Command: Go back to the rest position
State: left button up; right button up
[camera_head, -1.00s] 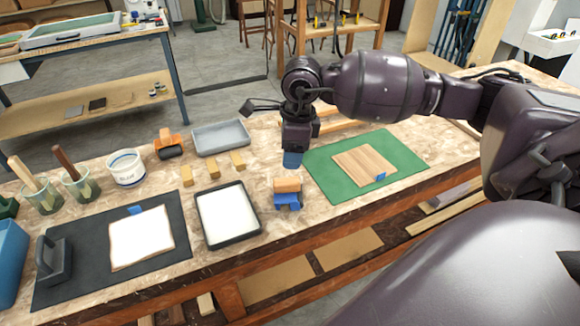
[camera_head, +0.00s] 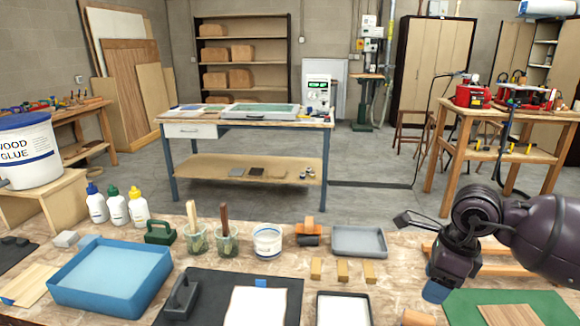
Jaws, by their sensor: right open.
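My right gripper (camera_head: 437,289) shows at the lower right, at the end of my dark purple arm coming in from the right edge. It points down above the workbench (camera_head: 385,246), beside the left edge of a green mat (camera_head: 462,306). It is open. A blue part shows at its lower end, and the gap between the fingers is hard to make out. A thin wooden board (camera_head: 508,315) lies on the green mat, partly cut off by the frame's bottom edge. My left gripper is out of view.
Several small wooden blocks (camera_head: 342,271) and a grey tray (camera_head: 359,241) lie left of the gripper. A white tub (camera_head: 267,241), brush jars and a blue tray (camera_head: 112,280) stand farther left. A wooden frame lies behind my arm. Clear floor separates the bench from the back table.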

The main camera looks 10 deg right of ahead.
jog(key=s+a+f+m+y, duration=0.15)
jog(key=s+a+y, duration=0.25)
jog(key=a+y, duration=0.65)
jog(key=a+r+m+t+y, duration=0.5)
jog(key=a+r+m+t, duration=0.1)
jog(key=a+m+t, duration=0.3)
jog(key=s+d+f+m+t+h, duration=0.2)
jog(key=d+f+m+h, duration=0.55)
jog(key=m, duration=0.65)
jog(key=s+d+f+m+t+h, duration=0.2)
jog(key=d+f+m+t+h, duration=0.15)
jog(key=d+m+h, duration=0.75)
jog(key=s+a+f+m+g, duration=0.2)
jog(key=s+f+m+g, duration=0.4)
jog(key=s, duration=0.4)
jog(key=s+a+f+m+g, duration=0.2)
jog(key=s+f+m+g, duration=0.4)
jog(key=s, duration=0.4)
jog(key=w+f+n+t+y, duration=0.1)
jog(key=w+f+t, duration=0.6)
jog(key=w+f, duration=0.1)
jog(key=shift+w+f+n+t, duration=0.35)
jog(key=shift+w+f, duration=0.05)
jog(key=shift+f, duration=0.1)
